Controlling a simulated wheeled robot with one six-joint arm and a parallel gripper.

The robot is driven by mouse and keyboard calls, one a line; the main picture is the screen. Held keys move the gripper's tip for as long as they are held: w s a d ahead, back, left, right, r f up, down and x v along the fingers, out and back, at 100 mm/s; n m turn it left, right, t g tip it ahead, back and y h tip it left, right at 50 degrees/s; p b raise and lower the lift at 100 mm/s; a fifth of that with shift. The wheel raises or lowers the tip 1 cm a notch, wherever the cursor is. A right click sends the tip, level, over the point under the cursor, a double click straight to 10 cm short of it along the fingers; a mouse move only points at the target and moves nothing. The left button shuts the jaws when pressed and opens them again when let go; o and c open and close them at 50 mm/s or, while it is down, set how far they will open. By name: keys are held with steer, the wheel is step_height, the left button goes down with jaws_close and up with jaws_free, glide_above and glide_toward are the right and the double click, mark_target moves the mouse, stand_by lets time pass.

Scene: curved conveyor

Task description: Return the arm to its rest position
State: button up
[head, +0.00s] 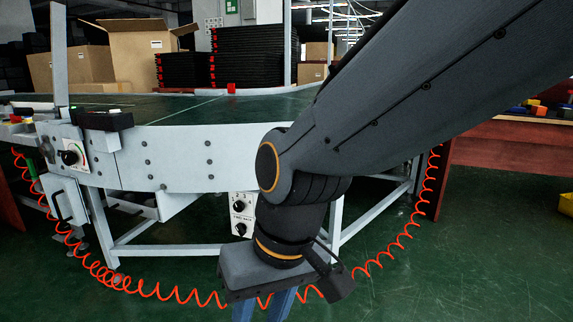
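My arm reaches in from the upper right and bends at a dark elbow-like joint with an orange ring. My gripper (263,311) hangs below it at the bottom edge of the head view, pointing down over the green floor. Its two blue fingers stand apart with a gap between them, and nothing shows in the gap except floor and orange hose behind. The fingertips are cut off by the picture's edge.
The curved conveyor (180,155) stands behind my gripper, with a small red block (231,88) on its belt. Cardboard boxes (140,55) and stacked black trays (255,55) stand beyond. An orange coiled hose (120,283) hangs in front. A red-brown table (515,145) stands right.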

steer(key=s+d, duration=0.3)
steer(key=d+r+m+h+p, duration=0.1)
steer(key=d+r+m+p, duration=0.1)
steer(key=d+r+p, duration=0.8)
steer(key=d+r+m+h+p, duration=0.1)
steer(key=d+r+m+p, duration=0.2)
steer(key=d+r+p, duration=0.7)
step_height(320, 180, up, 7)
steer(key=p, duration=1.6)
steer(key=shift+d+f+m+g+h, duration=0.15)
steer(key=shift+f+m+g+h, duration=0.05)
steer(key=shift+m+g+h, duration=0.1)
